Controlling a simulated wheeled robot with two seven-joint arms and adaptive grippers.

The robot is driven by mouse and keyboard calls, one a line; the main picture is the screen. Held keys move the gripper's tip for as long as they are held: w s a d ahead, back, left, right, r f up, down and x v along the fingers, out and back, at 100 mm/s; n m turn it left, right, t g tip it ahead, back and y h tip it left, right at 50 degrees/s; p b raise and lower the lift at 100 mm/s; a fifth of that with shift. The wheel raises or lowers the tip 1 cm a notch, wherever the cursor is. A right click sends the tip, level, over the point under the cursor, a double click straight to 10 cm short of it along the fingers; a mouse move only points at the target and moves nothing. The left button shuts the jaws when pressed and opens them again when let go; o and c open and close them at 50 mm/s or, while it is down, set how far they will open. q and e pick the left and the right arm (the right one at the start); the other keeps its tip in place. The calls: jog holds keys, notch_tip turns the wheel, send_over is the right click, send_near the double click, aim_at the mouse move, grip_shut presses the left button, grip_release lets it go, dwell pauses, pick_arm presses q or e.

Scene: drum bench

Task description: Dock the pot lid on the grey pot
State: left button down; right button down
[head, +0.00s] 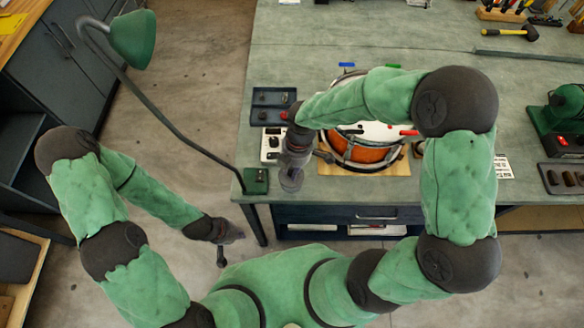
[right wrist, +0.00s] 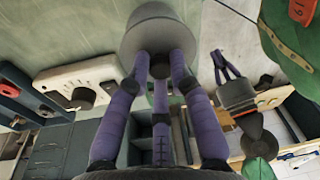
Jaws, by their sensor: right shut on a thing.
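My right gripper (head: 291,168) is over the front left part of the bench in the head view. In the right wrist view its purple fingers (right wrist: 158,75) are shut on the grey pot lid (right wrist: 158,28), a round piece whose wide side faces away from the camera. In the head view the lid (head: 291,181) shows as a small grey disc below the gripper. I cannot make out the grey pot in either view; the arm or lid may hide it.
A white box with a dark knob (head: 269,145) stands beside the right gripper, with dark trays (head: 272,97) behind it. An orange drum (head: 366,152) lies under my right arm. A green lamp (head: 134,38) leans at the left. The back of the bench is mostly clear.

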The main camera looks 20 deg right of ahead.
jog(key=c, duration=1.4)
grip_release()
jog(key=r+p, duration=0.3)
jog(key=d+r+p, duration=0.1)
jog(key=r+p, duration=0.2)
jog(key=r, duration=0.1)
jog(key=r+p, duration=0.3)
jog(key=r, duration=0.1)
jog(key=shift+w+d, duration=0.25)
jog(key=shift+w, duration=0.05)
jog(key=shift+f, duration=0.15)
